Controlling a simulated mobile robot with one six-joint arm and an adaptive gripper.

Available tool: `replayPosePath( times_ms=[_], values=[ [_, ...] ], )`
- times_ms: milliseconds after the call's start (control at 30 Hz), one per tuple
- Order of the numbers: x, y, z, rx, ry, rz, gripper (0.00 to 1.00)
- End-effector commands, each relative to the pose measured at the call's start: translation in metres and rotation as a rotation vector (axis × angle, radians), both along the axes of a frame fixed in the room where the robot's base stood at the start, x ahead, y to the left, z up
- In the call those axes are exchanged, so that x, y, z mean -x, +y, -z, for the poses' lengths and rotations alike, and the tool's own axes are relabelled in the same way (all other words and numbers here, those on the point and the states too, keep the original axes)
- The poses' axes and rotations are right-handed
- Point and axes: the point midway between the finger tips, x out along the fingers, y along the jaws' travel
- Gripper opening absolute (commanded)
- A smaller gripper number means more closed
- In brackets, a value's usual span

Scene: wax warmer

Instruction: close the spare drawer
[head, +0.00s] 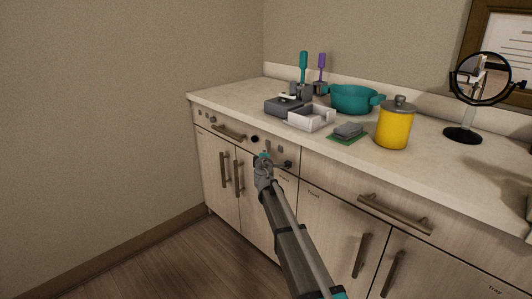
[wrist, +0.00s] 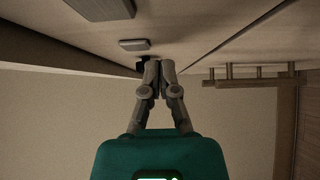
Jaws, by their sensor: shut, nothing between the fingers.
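The cabinet has a left drawer front with a bar handle (head: 228,133) and a right drawer front with a longer bar handle (head: 395,213). I cannot read which one is marked as the spare drawer. Both look nearly flush; any small gap on the left front is too fine to tell. My gripper (head: 263,158) is shut and empty, in front of the left upper front, between its bar handle and a dark knob (head: 287,165). In the wrist view my gripper's fingertips (wrist: 160,66) meet close to the cabinet face; contact cannot be told.
Doors with upright handles (head: 238,178) lie below the drawers. The countertop (head: 235,95) holds a grey box (head: 284,106), a white tray (head: 311,119), a teal pot (head: 354,99), a yellow canister (head: 394,128) and a round mirror (head: 480,78). The wood floor (head: 185,255) at left is clear.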

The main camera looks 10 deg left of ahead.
Motion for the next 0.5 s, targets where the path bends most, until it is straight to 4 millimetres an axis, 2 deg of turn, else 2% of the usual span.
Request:
replayPosePath(
  times_ms=[167, 500],
  values=[
    [0.012, 0.006, 0.000, 0.000, 0.000, 0.006, 0.00],
    [0.070, -0.008, 0.000, 0.000, 0.000, 0.011, 0.00]
  ],
)
